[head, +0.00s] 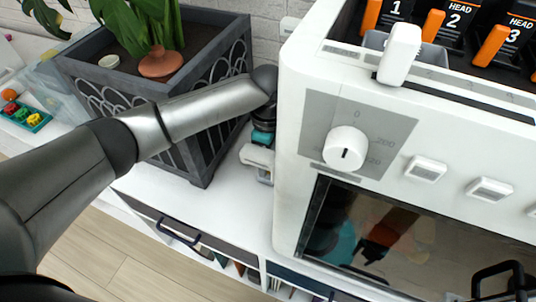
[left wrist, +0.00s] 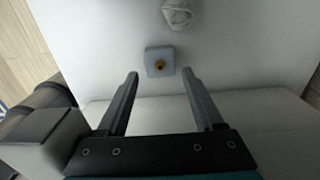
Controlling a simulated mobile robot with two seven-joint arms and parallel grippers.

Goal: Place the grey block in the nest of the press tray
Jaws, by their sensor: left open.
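My right gripper is not in view.
The white machine (head: 308,60) with a knob (head: 345,148) stands close right of my left gripper. A grey planter (head: 215,60) stands close left. White counter (head: 205,210) is clear in front. A crumpled whitish thing (left wrist: 178,15) lies beyond the block.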

